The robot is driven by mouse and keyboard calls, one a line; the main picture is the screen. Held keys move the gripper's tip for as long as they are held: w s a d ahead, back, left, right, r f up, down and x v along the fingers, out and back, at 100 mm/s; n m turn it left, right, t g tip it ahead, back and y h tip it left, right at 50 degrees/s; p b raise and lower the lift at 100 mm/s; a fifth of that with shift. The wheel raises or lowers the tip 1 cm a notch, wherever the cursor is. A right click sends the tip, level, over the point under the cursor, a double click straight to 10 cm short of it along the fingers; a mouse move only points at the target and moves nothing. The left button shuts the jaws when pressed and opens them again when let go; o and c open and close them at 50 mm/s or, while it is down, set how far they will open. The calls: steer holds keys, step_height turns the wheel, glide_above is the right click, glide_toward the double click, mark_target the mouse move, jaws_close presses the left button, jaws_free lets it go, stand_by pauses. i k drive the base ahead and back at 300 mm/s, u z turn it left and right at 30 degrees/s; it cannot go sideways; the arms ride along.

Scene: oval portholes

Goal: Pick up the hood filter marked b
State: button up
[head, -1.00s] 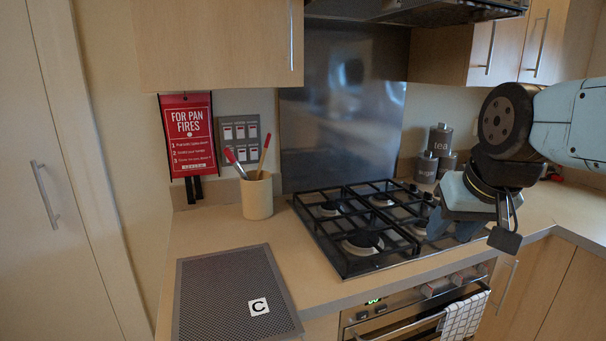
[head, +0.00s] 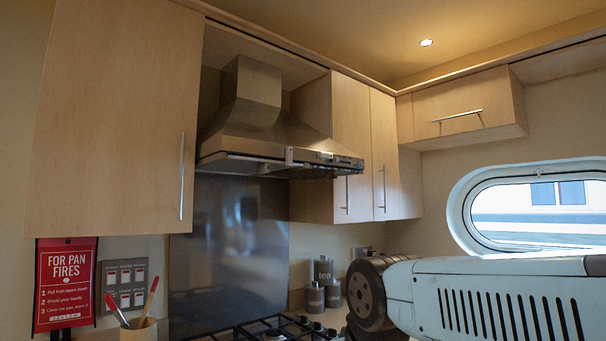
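No hood filter marked b can be made out in the head view now. The range hood (head: 268,125) hangs on the wall between the upper cabinets, and its underside is seen almost edge-on, so any filter in it is hidden. My arm reaches in from the lower right, but my gripper is below the frame.
Upper cabinets stand left (head: 120,120) and right (head: 352,140) of the hood. The hob (head: 265,328) shows at the bottom edge, with grey canisters (head: 322,280) behind it. A utensil pot (head: 138,331) stands at lower left. An oval porthole (head: 530,210) is at the right.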

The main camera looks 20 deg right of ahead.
mark_target(328, 172)
steer(key=z, duration=0.35)
steer(key=i, duration=0.9)
